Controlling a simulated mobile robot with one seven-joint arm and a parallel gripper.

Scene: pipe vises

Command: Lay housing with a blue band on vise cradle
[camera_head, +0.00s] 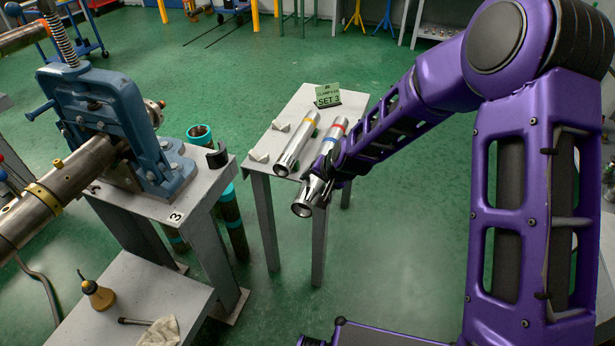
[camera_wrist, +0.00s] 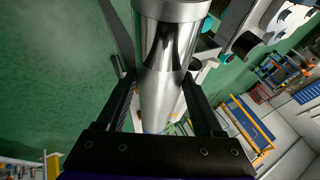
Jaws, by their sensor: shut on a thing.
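My gripper (camera_head: 322,178) is shut on a silver cylindrical housing (camera_head: 306,203), held tilted at the near side of a small grey table. A blue band (camera_head: 329,141) shows near its far end, partly hidden by the fingers. In the wrist view the housing (camera_wrist: 168,75) runs between both fingers. The blue vise (camera_head: 105,125) stands on a grey bench at left, around a long pipe. A dark curved piece (camera_head: 217,157), perhaps the cradle, is at that bench's right edge; I cannot tell for sure.
A yellow-banded housing (camera_head: 297,143) lies on the small table (camera_head: 300,104), with white blocks (camera_head: 259,156) and a green sign (camera_head: 327,95). A red band (camera_head: 338,123) appears to belong to another housing, mostly hidden. Teal-ended pipes (camera_head: 199,132) stand between bench and table.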

